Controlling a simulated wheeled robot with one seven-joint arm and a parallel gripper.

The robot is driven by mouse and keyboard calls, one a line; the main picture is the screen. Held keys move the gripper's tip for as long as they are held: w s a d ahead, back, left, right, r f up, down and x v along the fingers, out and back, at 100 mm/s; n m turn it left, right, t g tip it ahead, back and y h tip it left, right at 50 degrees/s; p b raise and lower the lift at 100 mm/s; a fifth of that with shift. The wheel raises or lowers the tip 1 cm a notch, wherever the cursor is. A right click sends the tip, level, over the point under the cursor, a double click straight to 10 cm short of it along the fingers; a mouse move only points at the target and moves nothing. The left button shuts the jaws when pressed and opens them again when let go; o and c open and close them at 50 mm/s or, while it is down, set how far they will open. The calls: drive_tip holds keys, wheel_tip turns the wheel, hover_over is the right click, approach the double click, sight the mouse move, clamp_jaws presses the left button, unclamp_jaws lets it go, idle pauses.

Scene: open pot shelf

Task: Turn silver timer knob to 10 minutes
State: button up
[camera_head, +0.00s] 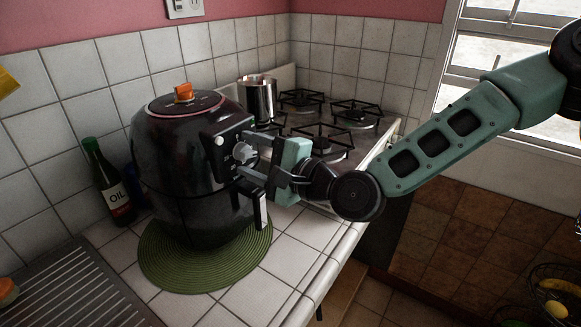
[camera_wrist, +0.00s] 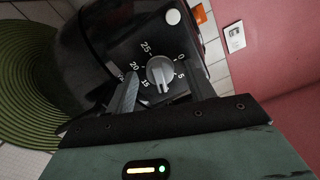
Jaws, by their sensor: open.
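The silver timer knob (camera_wrist: 160,72) is on the black front panel of the air fryer (camera_head: 170,170). In the wrist view, white numbers 0, 5, 15, 20 and 25 show around it; I cannot make out the 10. A raised grip runs across the knob roughly up and down in the picture; which mark it points to is not clear. My gripper (camera_wrist: 161,68) is open, with one finger on each side of the knob and gaps visible. In the head view, the knob (camera_head: 240,153) sits between the fingers of my gripper (camera_head: 243,160).
The fryer stands on a green round mat (camera_head: 205,272) on the tiled counter. An oil bottle (camera_head: 108,180) stands left of it. A metal canister (camera_head: 258,97) and gas stove (camera_head: 325,135) are behind. The fryer handle (camera_head: 260,210) sticks out below my gripper.

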drive_tip(key=b+v, duration=1.7)
drive_tip(key=shift+s+d, duration=0.1)
drive_tip(key=shift+s, duration=0.05)
idle(0.3)
